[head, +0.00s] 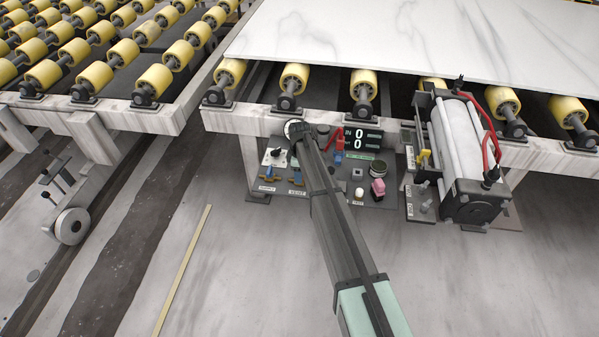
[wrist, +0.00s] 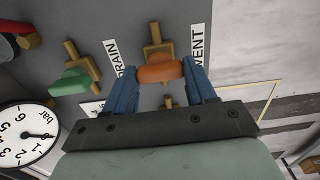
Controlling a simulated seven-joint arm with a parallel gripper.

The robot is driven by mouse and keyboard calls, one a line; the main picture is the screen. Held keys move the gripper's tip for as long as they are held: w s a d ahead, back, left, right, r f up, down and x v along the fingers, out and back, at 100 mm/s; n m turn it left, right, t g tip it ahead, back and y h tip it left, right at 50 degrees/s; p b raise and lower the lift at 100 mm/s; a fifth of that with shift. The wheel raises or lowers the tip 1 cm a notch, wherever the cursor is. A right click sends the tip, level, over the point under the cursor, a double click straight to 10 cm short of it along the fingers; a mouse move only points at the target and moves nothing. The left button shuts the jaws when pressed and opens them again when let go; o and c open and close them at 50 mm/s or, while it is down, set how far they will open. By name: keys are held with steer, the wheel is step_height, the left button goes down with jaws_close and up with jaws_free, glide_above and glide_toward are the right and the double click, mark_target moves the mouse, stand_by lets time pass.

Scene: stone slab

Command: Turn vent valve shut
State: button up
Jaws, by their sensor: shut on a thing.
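The vent valve's orange handle (wrist: 158,73) shows in the wrist view beside the VENT label (wrist: 197,55). It lies roughly crosswise to its brass body (wrist: 155,36). My gripper (wrist: 161,70) is shut on this handle, with one blue finger at each end of it.
A green handle (wrist: 70,83) on a brass valve sits left of my gripper near the DRAIN label (wrist: 112,62). A round pressure gauge (wrist: 22,138) is below it. A cylinder unit (head: 465,150) stands right of the panel, and a white slab (head: 420,40) lies on yellow rollers above.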

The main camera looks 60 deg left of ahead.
steer(key=o, duration=1)
steer(key=shift+o, duration=0.2)
step_height(320, 180, up, 14)
steer(key=shift+f, duration=0.1)
stand_by(0.5)
